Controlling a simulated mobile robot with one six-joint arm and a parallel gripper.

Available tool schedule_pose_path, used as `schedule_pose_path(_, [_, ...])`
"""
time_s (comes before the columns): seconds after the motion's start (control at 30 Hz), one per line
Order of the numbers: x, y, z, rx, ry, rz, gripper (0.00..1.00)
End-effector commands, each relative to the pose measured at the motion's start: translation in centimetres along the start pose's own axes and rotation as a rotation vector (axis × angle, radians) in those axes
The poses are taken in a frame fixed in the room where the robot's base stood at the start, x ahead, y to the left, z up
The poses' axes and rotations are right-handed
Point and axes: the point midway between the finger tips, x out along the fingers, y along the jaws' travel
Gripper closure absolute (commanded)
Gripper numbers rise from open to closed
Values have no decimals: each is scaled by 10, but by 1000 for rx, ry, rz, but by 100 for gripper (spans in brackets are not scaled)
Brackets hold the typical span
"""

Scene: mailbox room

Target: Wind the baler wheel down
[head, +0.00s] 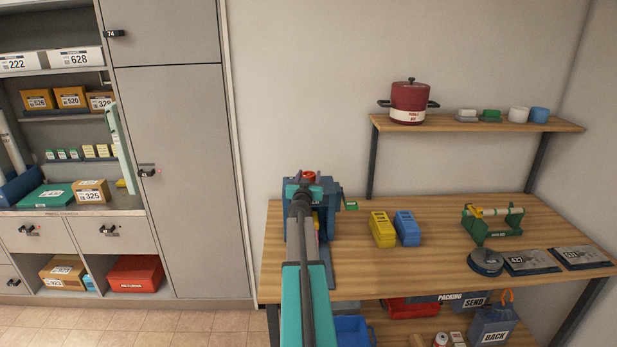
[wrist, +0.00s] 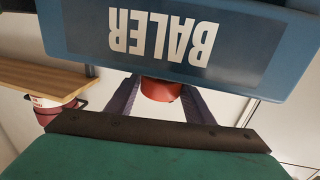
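The baler (head: 294,228) is a dark blue machine at the left end of the wooden table. My arm covers much of its front. A red round part (head: 309,175) sits at its top; no full wheel rim can be made out. My gripper (head: 304,182) is at this top part. In the wrist view, the blue panel with upside-down "BALER" lettering (wrist: 160,38) fills the top. Below it, my gripper's two grey-purple fingers (wrist: 160,103) stand on either side of the red part (wrist: 160,90) and appear to touch it. The fingertips are partly hidden behind the panel.
A green-tipped piece (head: 350,205) juts out right of the baler. Yellow (head: 383,229) and blue (head: 407,228) blocks stand farther right on the table (head: 440,262). A shelf (head: 470,124) with a red pot (head: 409,102) hangs above. Cabinets (head: 175,170) stand left.

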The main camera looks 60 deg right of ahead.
Motion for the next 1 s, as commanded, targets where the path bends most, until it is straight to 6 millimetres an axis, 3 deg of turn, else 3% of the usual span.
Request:
schedule_pose_path(0.1, [0, 1, 0, 0, -1, 0, 37])
schedule_pose_path(0.57, [-4, -1, -1, 1, 0, -3, 37])
schedule_pose_path(1.0, [-39, -1, 0, 1, 0, -3, 37])
